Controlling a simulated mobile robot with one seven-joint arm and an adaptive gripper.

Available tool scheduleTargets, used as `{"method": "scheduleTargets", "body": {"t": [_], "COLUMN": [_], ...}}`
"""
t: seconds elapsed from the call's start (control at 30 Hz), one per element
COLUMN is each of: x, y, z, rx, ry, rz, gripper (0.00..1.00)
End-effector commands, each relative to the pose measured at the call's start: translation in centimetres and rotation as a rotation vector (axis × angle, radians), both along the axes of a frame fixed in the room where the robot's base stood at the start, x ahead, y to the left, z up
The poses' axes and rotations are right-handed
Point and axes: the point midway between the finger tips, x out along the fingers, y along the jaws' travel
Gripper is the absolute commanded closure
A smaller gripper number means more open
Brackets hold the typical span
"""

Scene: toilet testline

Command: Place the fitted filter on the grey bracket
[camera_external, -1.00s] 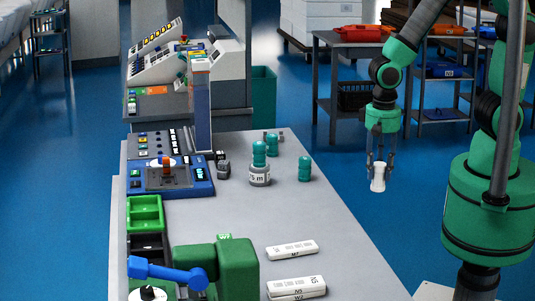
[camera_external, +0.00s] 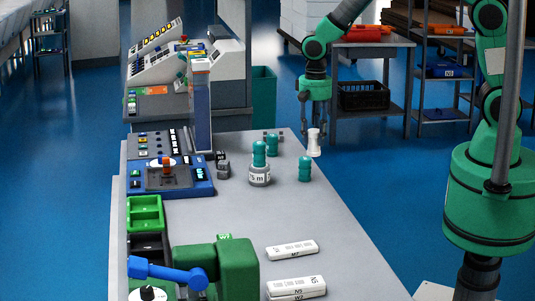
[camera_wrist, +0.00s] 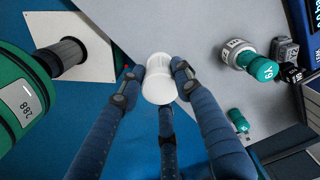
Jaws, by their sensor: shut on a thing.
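My gripper (camera_external: 314,125) is shut on a white, waisted cylinder (camera_external: 314,146), which looks like the fitted filter. In the wrist view the white piece (camera_wrist: 158,78) sits between the blue-black fingers (camera_wrist: 158,90). It hangs upright near the far right edge of the grey table. A dark grey block (camera_external: 223,168) stands on the table to the left. A small grey piece (camera_external: 281,138) lies by the table's far edge. I cannot tell which of these, if either, is the grey bracket.
White labelled bars (camera_external: 292,250) lie in front. The table's right middle (camera_external: 320,215) is clear.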

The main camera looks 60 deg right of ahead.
Motion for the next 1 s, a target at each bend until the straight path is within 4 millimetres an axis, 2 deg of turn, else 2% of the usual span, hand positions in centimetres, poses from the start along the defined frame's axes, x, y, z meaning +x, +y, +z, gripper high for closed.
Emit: {"method": "scheduleTargets", "body": {"t": [0.03, 0.1, 0.27, 0.5, 0.8, 1.0], "x": [1.6, 3.5, 7.6, 13.1, 18.8, 21.3], "y": [-1.2, -2.6, -6.2, -12.7, -22.3, -28.5], "z": [0.1, 0.1, 0.0, -0.6, -1.6, -2.5], "rx": [0.000, 0.000, 0.001, 0.000, 0.001, 0.001], "ry": [0.000, 0.000, -0.001, 0.000, -0.001, -0.002], "rz": [-0.014, -0.023, -0.044, -0.078, -0.120, -0.143], "gripper": [0.94, 0.94, 0.94, 0.94, 0.94, 0.94]}}
